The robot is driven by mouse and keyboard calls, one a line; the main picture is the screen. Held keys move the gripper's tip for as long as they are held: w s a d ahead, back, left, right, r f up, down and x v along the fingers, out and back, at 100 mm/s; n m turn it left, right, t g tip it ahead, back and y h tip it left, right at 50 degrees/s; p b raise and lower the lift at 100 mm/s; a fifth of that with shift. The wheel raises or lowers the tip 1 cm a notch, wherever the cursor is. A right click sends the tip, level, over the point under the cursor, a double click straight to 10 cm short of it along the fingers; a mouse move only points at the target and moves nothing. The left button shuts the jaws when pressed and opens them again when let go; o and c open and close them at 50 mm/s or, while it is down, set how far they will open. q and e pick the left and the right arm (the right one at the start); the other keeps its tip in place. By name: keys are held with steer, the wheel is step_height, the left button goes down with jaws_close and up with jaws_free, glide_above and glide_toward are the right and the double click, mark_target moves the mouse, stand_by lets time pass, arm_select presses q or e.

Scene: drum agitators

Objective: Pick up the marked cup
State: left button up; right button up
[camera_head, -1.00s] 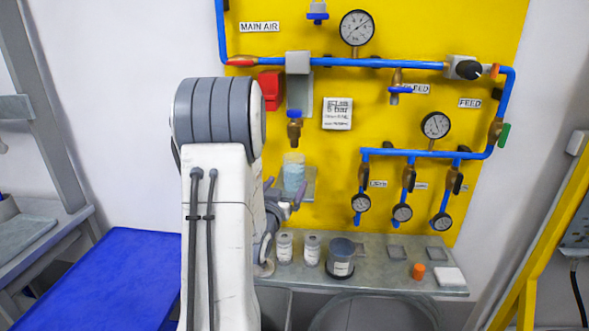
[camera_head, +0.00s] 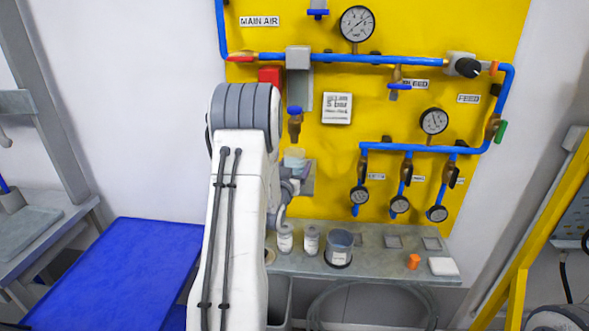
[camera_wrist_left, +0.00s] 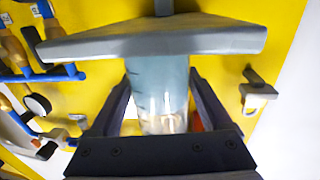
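The marked cup (camera_head: 294,158), translucent with a pale blue tint, stands on a small grey bracket (camera_head: 308,180) on the yellow panel. My left gripper (camera_head: 291,184) is in front of it, partly hidden by my left arm. In the left wrist view, which looks upside down, the cup (camera_wrist_left: 160,92) with dark marks on its side lies between the two dark fingers of the left gripper (camera_wrist_left: 162,88). The fingers are spread wide, one on each side. Firm contact is not visible. The cup's base is against the bracket (camera_wrist_left: 150,42). My right gripper is not in view.
Below, a grey shelf (camera_head: 375,264) carries two small labelled jars (camera_head: 285,240), a dark labelled pot (camera_head: 340,248), an orange piece (camera_head: 413,261) and a white block (camera_head: 443,266). Blue pipes, valves and a gauge (camera_head: 357,23) surround the bracket. A blue-topped table (camera_head: 115,270) stands left.

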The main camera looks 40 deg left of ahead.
arm_select(q)
steer(key=c, duration=1)
steer(key=shift+r, duration=0.2)
